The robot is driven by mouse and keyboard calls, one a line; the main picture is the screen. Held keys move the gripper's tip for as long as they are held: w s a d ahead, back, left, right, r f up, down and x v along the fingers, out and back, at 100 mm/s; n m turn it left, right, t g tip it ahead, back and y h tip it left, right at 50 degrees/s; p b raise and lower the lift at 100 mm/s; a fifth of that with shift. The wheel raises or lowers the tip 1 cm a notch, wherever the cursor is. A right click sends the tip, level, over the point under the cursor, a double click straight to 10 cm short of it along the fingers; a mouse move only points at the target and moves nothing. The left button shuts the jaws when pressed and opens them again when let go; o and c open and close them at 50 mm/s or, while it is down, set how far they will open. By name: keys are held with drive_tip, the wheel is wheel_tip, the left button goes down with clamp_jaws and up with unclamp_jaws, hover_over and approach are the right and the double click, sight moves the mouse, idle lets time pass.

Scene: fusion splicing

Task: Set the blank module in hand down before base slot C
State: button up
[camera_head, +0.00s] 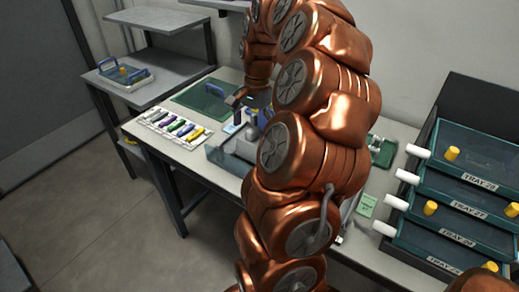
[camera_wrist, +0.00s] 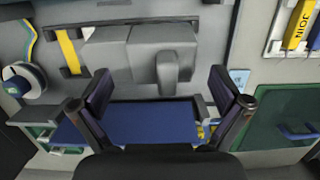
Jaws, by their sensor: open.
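My gripper (camera_wrist: 162,108) is open, its two dark fingers spread apart in the wrist view. In the head view its dark end (camera_head: 237,97) shows over the table, left of my arm. A flat blue surface (camera_wrist: 150,124) lies below and between the fingers. Beyond it is a grey block-shaped device (camera_wrist: 140,48) with a smaller grey part at its front. I cannot tell which piece is the blank module, and no piece is clearly gripped. Base slot C cannot be made out; my arm hides much of the table in the head view.
A white board (camera_head: 160,134) holds several coloured modules; a yellow one marked JOIN (camera_wrist: 297,27) shows up close. A white spool (camera_wrist: 36,86) is at left. Stacked trays (camera_head: 470,185) stand right.

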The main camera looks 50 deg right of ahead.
drive_tip(key=shift+w+a+f, duration=0.15)
drive_tip(key=shift+f, duration=1.75)
drive_tip(key=c, duration=1.1)
